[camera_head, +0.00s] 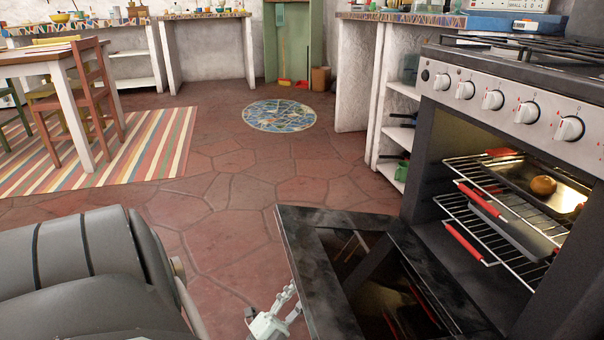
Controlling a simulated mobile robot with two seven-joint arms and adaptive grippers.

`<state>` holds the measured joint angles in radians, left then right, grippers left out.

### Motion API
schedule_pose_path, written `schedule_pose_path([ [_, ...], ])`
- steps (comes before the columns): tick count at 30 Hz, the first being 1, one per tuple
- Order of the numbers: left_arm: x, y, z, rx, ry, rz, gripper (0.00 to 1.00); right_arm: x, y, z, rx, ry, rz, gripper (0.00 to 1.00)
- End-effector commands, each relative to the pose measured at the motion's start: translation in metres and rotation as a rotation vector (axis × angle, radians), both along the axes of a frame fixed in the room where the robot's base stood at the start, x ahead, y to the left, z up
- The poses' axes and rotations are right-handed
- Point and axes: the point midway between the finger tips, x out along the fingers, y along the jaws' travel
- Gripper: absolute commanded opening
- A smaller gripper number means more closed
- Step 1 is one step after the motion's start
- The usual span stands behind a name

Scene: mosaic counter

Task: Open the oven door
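The oven (437,150) stands at the right, with its knobs in a row above the opening. Its door (322,262) is swung down and out from the front, and the lit inside with its racks shows. My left gripper (276,316) is at the bottom of the picture, beside the door's outer left edge. It is small and partly cut off by the lower border, so I cannot tell whether its fingers are open or touch the door. My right gripper is out of view.
Wire racks with red grips (464,244) sit in the oven, and a round brown food item (543,185) lies on a tray. A white shelf unit (398,135) stands left of the oven. A chair (90,95) and table are at the left. The tiled floor (235,200) between is clear.

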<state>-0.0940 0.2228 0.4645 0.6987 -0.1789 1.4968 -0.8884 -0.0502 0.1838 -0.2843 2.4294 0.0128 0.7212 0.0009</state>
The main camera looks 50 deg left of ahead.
Motion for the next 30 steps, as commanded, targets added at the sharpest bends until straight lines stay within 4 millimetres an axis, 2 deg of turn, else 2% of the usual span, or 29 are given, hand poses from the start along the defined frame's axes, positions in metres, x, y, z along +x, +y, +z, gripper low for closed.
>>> schedule_pose_path([
  [7,-0.005,-0.001,-0.003,0.001,-0.004,-0.003,0.37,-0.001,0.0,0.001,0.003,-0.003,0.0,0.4],
  [15,-0.049,-0.002,-0.03,-0.002,0.004,0.005,0.37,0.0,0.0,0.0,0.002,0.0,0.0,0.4],
  [18,-0.057,-0.002,-0.035,0.0,0.003,0.005,0.37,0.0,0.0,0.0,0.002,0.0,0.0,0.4],
  [30,-0.065,-0.004,-0.04,0.0,0.001,0.002,0.37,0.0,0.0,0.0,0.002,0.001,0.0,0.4],
])
